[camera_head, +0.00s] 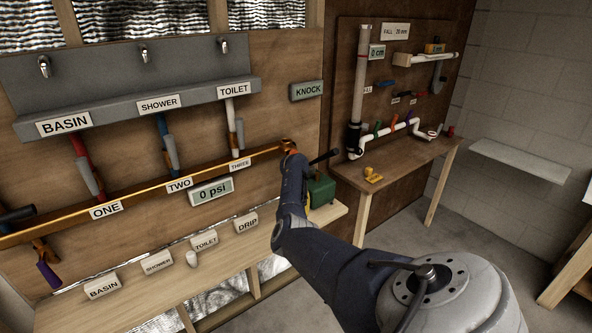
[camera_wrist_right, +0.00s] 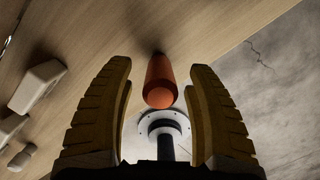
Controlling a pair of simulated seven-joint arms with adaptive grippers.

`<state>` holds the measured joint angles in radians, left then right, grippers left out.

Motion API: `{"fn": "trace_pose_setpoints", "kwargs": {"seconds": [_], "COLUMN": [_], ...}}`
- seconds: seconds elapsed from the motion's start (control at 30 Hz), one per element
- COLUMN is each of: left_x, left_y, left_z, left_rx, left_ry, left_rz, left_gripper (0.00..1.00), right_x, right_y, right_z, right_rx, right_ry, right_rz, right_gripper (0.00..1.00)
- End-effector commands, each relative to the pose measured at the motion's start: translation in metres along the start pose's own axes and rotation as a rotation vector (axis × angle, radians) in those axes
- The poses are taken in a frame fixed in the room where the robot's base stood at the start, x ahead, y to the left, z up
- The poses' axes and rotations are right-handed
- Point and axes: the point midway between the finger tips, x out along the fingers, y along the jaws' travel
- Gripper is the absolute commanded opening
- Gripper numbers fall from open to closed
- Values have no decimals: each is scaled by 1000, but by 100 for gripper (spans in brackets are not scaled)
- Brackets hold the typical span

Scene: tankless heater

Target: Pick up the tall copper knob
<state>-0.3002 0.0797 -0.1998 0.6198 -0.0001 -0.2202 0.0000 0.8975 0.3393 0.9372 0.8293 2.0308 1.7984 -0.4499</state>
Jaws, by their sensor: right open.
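The tall copper knob (camera_wrist_right: 160,84) is an orange-brown cylinder with a rounded end in the right wrist view. It stands on the wooden bench top, between the fingers of my right gripper (camera_wrist_right: 159,68). The ridged yellow fingers are spread apart, with a gap on both sides of the knob. In the head view my right arm covers this spot; I cannot make out the knob there, and only a small yellow part of the gripper shows. My left gripper is in neither view.
The bench (camera_head: 125,300) holds labelled blocks, including DRIP (camera_head: 247,223) and TOILET (camera_head: 204,240), and a small white knob (camera_head: 192,259). A green box (camera_head: 321,190) stands at its right end. A copper pipe (camera_head: 140,195) crosses the wall above. A second bench (camera_head: 400,160) stands farther right.

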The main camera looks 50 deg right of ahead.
Motion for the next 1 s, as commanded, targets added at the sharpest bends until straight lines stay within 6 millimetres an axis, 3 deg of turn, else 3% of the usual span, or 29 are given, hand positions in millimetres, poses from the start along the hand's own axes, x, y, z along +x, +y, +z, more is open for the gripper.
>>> {"fn": "trace_pose_setpoints", "kwargs": {"seconds": [0.2, 0.7, 1.0], "left_x": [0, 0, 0], "left_y": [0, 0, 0], "left_z": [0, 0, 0], "left_rx": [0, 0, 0], "left_ry": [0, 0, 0], "left_rz": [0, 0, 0], "left_gripper": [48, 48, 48], "right_x": [0, 0, 0], "right_y": [0, 0, 0], "right_z": [0, 0, 0], "right_rx": [0, 0, 0], "right_ry": [0, -1, -1], "right_rz": [0, -1, -1], "right_gripper": [57, 0, 0]}}
